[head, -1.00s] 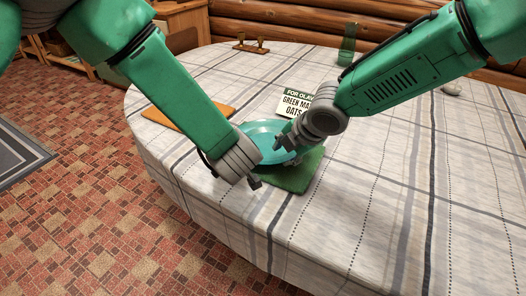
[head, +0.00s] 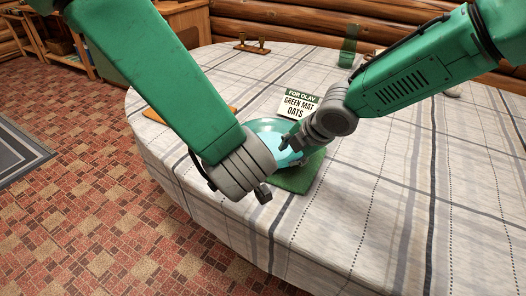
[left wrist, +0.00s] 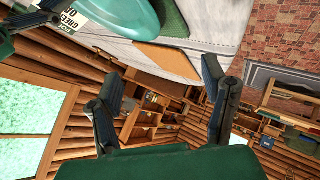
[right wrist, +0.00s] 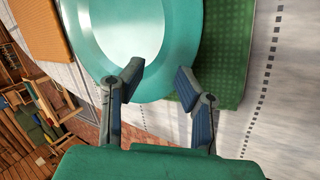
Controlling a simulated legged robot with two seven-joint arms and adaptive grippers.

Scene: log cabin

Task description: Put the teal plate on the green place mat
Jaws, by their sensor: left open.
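The teal plate (head: 264,126) lies over the left and back part of the green place mat (head: 303,181); I cannot tell whether it rests flat. In the right wrist view the plate (right wrist: 165,88) overlaps one side of the mat (right wrist: 228,50). My right gripper (right wrist: 158,74) is over the plate's near rim, its fingertips apart with rim showing between them. In the head view it (head: 289,152) reaches the plate's right side. My left gripper (left wrist: 160,80) is open at the plate's front left, hiding part of it; its fingers hold nothing.
A sign reading "FOR OLAV GREEN MAT OATS" (head: 299,104) stands behind the plate. An orange mat (head: 154,115) lies to the left, partly behind my left arm. A green glass (head: 348,45) and a wooden holder (head: 252,47) stand farther back. The tablecloth (head: 400,215) is clear at right.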

